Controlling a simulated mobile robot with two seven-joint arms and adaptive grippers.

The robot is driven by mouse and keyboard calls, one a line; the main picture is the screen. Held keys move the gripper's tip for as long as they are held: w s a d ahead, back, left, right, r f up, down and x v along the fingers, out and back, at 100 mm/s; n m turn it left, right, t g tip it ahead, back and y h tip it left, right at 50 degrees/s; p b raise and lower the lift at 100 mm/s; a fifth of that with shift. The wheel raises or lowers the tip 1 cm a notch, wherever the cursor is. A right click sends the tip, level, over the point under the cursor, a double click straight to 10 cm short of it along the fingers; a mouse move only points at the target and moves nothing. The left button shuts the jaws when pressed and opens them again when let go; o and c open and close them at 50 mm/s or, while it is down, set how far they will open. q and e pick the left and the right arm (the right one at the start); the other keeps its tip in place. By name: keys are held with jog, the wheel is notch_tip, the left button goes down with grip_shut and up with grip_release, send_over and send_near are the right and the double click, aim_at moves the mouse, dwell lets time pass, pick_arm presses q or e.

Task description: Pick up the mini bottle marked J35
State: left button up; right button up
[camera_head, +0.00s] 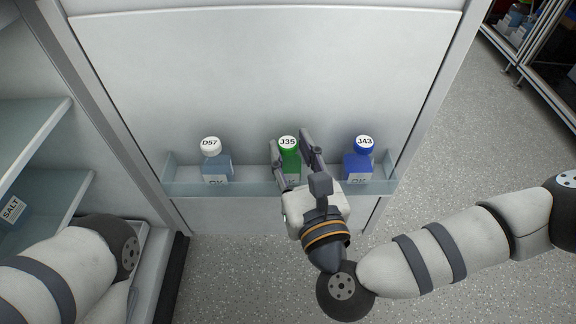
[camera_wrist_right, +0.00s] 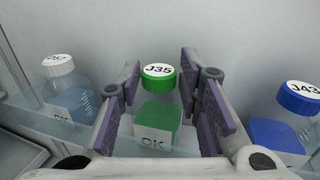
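The mini bottle marked J35 (camera_head: 290,160) is green with a white-topped green cap and stands upright in the shelf bin, between the other two bottles. It also shows in the wrist view (camera_wrist_right: 158,112), with an OK label on its front. My right gripper (camera_head: 292,145) reaches in from the front with its fingers spread on either side of the J35 bottle. In the wrist view the right gripper (camera_wrist_right: 161,78) is open, with gaps between its pads and the bottle. Part of my left arm shows at the lower left, but its gripper is out of view.
A clear-walled door bin (camera_head: 245,188) holds the bottles. The D57 bottle (camera_head: 214,165) with a white cap stands to the left, and the blue J43 bottle (camera_head: 358,164) to the right. A SALT container (camera_head: 12,211) sits on a shelf at far left.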

jog(key=x, duration=0.2)
jog(key=shift+w+a, duration=0.1)
jog(key=shift+w, duration=0.25)
grip_shut()
jog(key=shift+s, duration=0.1)
